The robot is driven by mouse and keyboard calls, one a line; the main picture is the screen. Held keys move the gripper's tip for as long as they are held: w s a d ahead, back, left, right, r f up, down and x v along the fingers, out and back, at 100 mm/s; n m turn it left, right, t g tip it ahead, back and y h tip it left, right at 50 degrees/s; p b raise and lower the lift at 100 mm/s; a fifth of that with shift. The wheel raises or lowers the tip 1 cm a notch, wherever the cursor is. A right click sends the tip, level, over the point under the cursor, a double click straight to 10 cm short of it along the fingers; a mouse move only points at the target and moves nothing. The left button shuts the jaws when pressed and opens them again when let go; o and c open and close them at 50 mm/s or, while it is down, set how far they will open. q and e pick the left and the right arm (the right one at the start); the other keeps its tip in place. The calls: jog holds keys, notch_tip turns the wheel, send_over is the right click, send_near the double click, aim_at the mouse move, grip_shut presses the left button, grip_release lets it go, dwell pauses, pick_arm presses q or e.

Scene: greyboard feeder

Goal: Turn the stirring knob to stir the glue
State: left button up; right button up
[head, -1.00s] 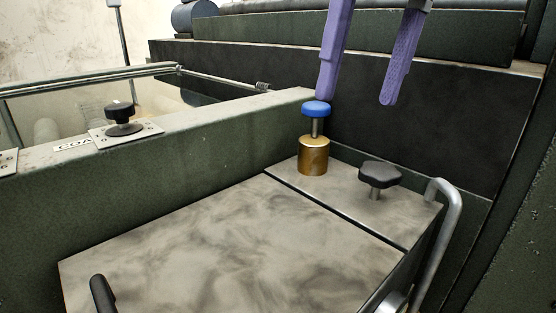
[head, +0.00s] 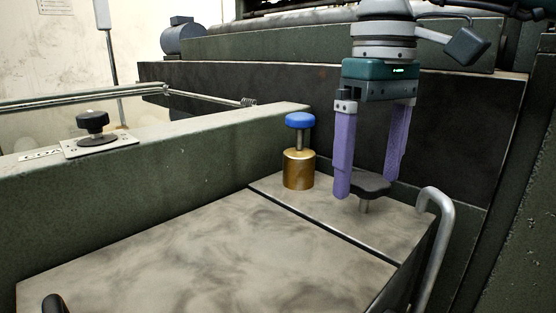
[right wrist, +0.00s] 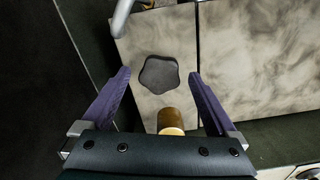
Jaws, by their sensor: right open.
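A black lobed knob (head: 371,186) stands on a short metal stem on the narrow part of the mottled lid (head: 190,245). My right gripper (head: 367,186) points down, its two purple fingers open and empty. In the head view its near finger overlaps the knob's left edge. In the right wrist view the knob (right wrist: 159,75) lies between and slightly beyond the fingertips (right wrist: 160,76), with gaps on both sides. I cannot tell whether the fingertips reach its height. My left gripper is not in view.
A brass cylinder (head: 299,170) with a blue cap (head: 299,120) stands left of the gripper; it also shows in the right wrist view (right wrist: 170,118). A bent metal pipe (head: 441,220) is at the right edge. Another black knob (head: 92,122) sits on the left ledge.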

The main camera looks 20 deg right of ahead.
jog(key=c, duration=1.4)
